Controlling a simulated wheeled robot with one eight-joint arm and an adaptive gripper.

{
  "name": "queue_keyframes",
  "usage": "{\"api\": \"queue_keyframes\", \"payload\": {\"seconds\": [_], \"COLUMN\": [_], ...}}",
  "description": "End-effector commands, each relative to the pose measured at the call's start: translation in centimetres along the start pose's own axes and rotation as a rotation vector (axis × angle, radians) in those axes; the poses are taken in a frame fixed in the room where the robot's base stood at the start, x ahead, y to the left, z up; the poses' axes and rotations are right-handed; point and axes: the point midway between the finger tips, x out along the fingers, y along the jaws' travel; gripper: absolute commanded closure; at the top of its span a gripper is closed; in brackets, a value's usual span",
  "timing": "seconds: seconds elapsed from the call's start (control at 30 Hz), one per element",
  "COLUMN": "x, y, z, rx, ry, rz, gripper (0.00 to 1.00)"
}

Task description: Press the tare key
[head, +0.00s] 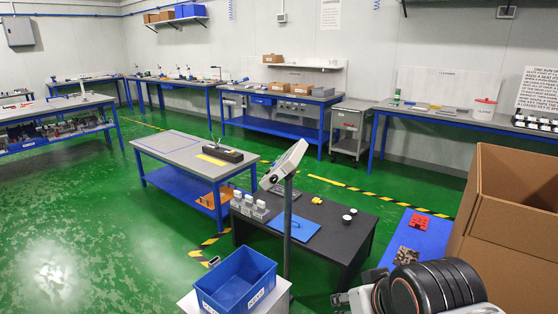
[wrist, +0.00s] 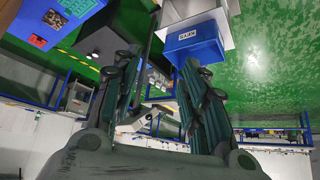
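A grey-white boxy head (head: 285,165) on a dark upright pole (head: 287,230) stands in front of the black table in the head view. It looks like an indicator unit; it also shows upside down in the wrist view (wrist: 135,122), between my fingers. I cannot make out a tare key on it in either view. My gripper (wrist: 160,60) has its two dark fingers spread apart with nothing between them. In the head view my arm's end is at the lower right, right of the pole and apart from it; the fingers are mostly hidden there.
A blue bin (head: 236,280) sits on a pale stand left of the pole. The black table (head: 335,232) behind holds white-topped blocks and a blue plate (head: 293,226). A large cardboard box (head: 510,225) stands at the right. Green floor is free at the left.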

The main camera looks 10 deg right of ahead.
Motion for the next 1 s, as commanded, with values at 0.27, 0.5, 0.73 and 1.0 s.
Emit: {"api": "queue_keyframes", "payload": {"seconds": [0.27,0.5,0.73,1.0], "x": [0.01,0.0,0.0,0.0], "y": [0.0,0.0,0.0,0.0], "z": [0.04,0.03,0.02,0.02], "rx": [0.0,0.0,0.0,0.0], "ry": [0.0,0.0,0.0,0.0], "rz": [0.0,0.0,0.0,0.0], "gripper": [0.69,1.0,1.0,1.0]}}
